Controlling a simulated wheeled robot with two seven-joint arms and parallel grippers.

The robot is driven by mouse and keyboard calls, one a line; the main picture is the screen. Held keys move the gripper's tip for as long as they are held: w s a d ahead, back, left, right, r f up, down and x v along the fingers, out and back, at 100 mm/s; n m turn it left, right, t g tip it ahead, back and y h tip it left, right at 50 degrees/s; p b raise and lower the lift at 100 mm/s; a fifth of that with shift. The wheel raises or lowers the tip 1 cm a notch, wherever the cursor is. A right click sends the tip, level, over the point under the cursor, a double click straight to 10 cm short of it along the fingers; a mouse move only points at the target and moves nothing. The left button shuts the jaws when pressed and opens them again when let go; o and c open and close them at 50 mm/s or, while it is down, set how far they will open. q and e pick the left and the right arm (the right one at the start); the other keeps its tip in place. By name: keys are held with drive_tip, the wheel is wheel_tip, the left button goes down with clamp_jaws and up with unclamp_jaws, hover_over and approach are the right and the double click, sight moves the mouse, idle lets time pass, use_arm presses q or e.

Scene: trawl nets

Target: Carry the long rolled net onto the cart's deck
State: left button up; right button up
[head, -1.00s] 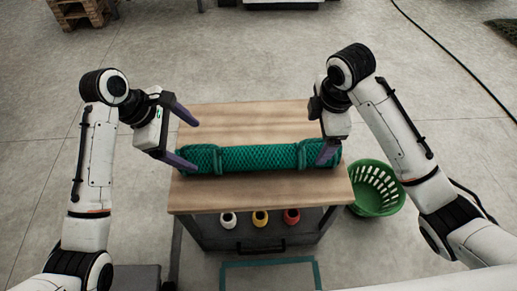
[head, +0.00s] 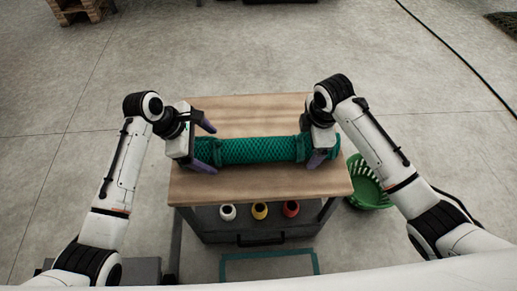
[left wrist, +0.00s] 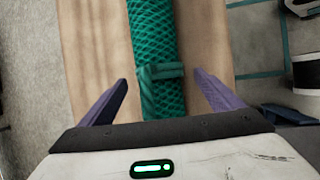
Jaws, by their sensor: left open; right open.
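The long rolled net (head: 258,150) is a green mesh roll with a band near each end. It lies left to right across a wooden-topped bench (head: 262,188). My left gripper (head: 209,147) is open at the roll's left end, with one purple finger on the far side and one on the near side. In the left wrist view the net (left wrist: 153,45) runs between the open fingers (left wrist: 163,92), with a gap on each side. My right gripper (head: 318,155) is open at the roll's right end. Its near finger shows in front of the net; its far finger is hidden. No cart deck is clearly identifiable.
A green basket (head: 368,185) stands on the floor right of the bench. White, yellow and red spools (head: 260,211) sit on the shelf below. A teal outline (head: 268,254) marks the floor in front. A pallet (head: 78,10) lies far back left.

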use_arm(q)
drive_tip(key=shift+d+f, duration=0.15)
drive_tip(key=shift+f, duration=0.2)
use_arm(e)
drive_tip(key=shift+f, duration=0.4)
use_arm(q)
drive_tip(key=shift+c, duration=0.2)
use_arm(e)
drive_tip(key=shift+c, duration=0.2)
use_arm(q)
drive_tip(key=c, duration=2.1)
use_arm(e)
drive_tip(key=c, duration=2.1)
use_arm(q)
drive_tip(key=shift+w+r, duration=0.1)
drive_tip(key=shift+w, duration=0.05)
use_arm(e)
drive_tip(key=shift+w+r, duration=0.1)
